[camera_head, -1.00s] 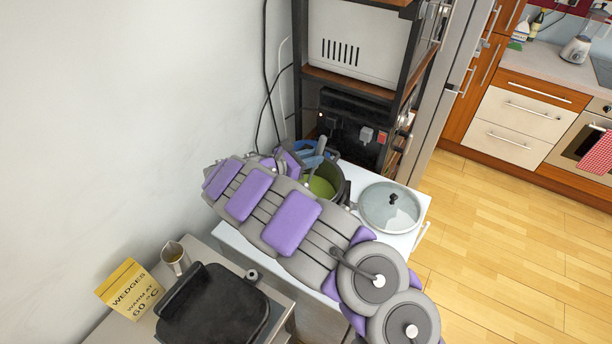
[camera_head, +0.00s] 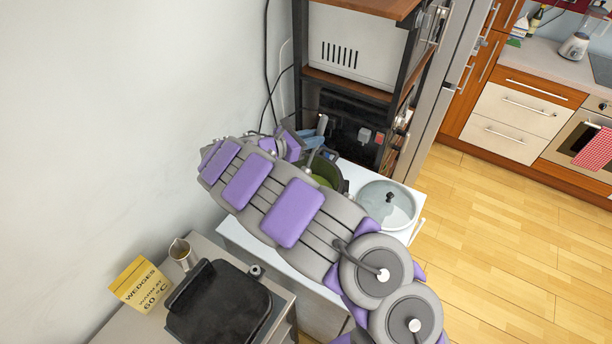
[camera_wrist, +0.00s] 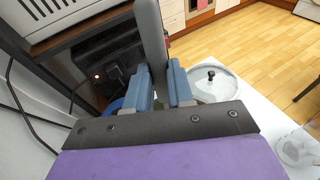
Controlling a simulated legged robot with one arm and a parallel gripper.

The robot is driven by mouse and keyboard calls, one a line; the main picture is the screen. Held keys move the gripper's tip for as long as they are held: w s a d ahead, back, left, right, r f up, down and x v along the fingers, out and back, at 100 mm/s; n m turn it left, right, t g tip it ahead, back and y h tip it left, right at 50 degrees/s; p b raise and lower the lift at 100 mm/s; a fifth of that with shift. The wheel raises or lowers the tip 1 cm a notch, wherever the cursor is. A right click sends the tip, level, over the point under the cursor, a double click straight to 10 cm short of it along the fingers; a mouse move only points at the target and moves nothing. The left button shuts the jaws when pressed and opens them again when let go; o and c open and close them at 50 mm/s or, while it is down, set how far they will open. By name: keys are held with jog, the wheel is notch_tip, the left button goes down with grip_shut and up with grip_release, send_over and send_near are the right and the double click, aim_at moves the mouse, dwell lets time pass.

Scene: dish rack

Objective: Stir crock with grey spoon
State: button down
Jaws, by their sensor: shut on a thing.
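My gripper (camera_wrist: 160,88) shows in the wrist view, its two blue fingers shut on the grey spoon (camera_wrist: 151,35), whose handle stands up between them. The spoon's lower end is hidden behind my gripper. In the head view my gripper (camera_head: 314,138) is at the far end of my arm, beside and over the crock (camera_head: 338,178). The crock is a dark pot with green contents, on a white top. My arm covers its near left part. I cannot tell how deep the spoon is in it.
A glass lid (camera_head: 387,206) lies right of the crock. A dark shelf unit with a white appliance (camera_head: 356,45) stands close behind. A wall is at the left. A black grill (camera_head: 222,305), metal jug (camera_head: 183,253) and yellow sign (camera_head: 142,285) are in front. Part of a blue object (camera_wrist: 115,105) shows beside my gripper.

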aim_at(319, 125)
jog(key=shift+r+p, duration=1.2)
jog(key=shift+r, duration=0.9)
